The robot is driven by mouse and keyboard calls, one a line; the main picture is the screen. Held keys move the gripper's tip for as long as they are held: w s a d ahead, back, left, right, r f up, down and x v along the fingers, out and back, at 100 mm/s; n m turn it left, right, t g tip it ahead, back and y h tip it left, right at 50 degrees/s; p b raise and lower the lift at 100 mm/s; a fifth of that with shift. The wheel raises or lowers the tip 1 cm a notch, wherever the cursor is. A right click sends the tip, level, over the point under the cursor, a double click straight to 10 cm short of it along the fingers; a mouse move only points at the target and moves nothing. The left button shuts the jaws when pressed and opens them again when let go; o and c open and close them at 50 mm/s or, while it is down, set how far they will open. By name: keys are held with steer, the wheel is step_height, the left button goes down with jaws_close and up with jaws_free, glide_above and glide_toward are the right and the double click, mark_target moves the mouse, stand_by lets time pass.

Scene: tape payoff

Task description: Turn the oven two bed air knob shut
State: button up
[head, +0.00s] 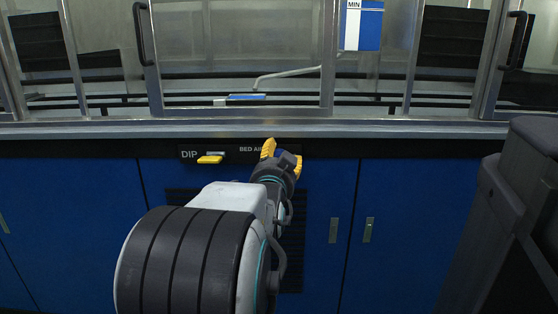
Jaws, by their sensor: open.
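The bed air label (250,149) is on the dark strip under the counter edge, its right end cut off by my gripper. My gripper (283,156) is open in front of the strip, just right of the label, with one yellow fingertip upper left and the other lower right. A small bluish patch shows between the fingers; I cannot tell whether it is the knob. The knob is otherwise hidden behind my gripper, so its turn position and any contact cannot be seen.
A yellow DIP handle (209,159) sticks out left of the label. Blue cabinet doors (338,200) with small metal handles lie below. Above the metal ledge (400,129) are glazed panels with dark handles (143,35). A dark grey object (505,200) stands close at right.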

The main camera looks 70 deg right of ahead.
stand_by(0.3)
jaws_close()
stand_by(0.4)
